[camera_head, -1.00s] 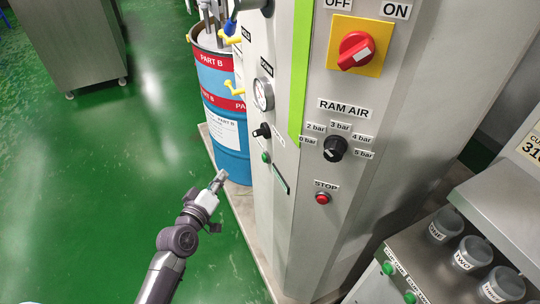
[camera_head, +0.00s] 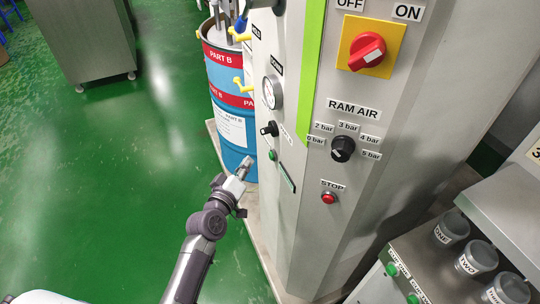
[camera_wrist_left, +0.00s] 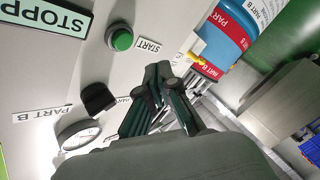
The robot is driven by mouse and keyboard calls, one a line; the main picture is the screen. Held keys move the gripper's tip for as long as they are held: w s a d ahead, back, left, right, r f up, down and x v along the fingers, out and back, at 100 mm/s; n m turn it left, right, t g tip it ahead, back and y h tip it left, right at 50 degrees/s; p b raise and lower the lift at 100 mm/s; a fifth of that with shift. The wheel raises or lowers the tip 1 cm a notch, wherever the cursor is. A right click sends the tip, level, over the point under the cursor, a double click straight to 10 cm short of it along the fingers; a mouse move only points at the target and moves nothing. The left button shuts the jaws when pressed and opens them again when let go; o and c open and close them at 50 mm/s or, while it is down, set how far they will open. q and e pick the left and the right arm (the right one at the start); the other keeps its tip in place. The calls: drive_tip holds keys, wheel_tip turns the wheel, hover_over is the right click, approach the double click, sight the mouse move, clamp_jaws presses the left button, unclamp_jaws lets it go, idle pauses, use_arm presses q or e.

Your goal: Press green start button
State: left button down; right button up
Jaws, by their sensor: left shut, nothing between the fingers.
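The green start button (camera_head: 272,155) is on the side face of the grey cabinet, below a black knob. In the left wrist view the round green button (camera_wrist_left: 122,40) stands out from the panel next to a START label (camera_wrist_left: 149,46). My left gripper (camera_head: 246,163) is shut and empty, just left of the button in the head view. In the left wrist view its closed fingertips (camera_wrist_left: 158,72) are below and right of the button, apart from it in the picture. The exact gap in depth is unclear. My right gripper is out of view.
A blue and red PART B drum (camera_head: 231,133) stands behind the gripper. A black knob (camera_head: 269,129) and a gauge (camera_head: 272,92) are above the button. A red STOP button (camera_head: 328,197) is on the front face. Green floor (camera_head: 110,200) lies open at left.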

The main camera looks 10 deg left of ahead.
use_arm(q)
drive_tip(key=shift+w+d, duration=0.5)
drive_tip(key=shift+d, duration=0.25)
drive_tip(key=shift+w+d, duration=0.45)
drive_tip(key=shift+d, duration=0.25)
drive_tip(key=shift+d, duration=0.1)
idle(0.4)
drive_tip(key=shift+w+d+p, duration=0.25)
drive_tip(key=shift+p, duration=0.05)
drive_tip(key=shift+w+d, duration=0.2)
drive_tip(key=shift+d, duration=0.15)
idle(0.6)
idle(0.4)
drive_tip(key=shift+s+a, duration=0.5)
drive_tip(key=shift+a, duration=0.15)
drive_tip(key=shift+a, duration=0.1)
drive_tip(key=s+a, duration=0.1)
drive_tip(key=a, duration=0.1)
drive_tip(key=s+a, duration=0.1)
drive_tip(key=a, duration=0.1)
drive_tip(key=shift+s, duration=0.4)
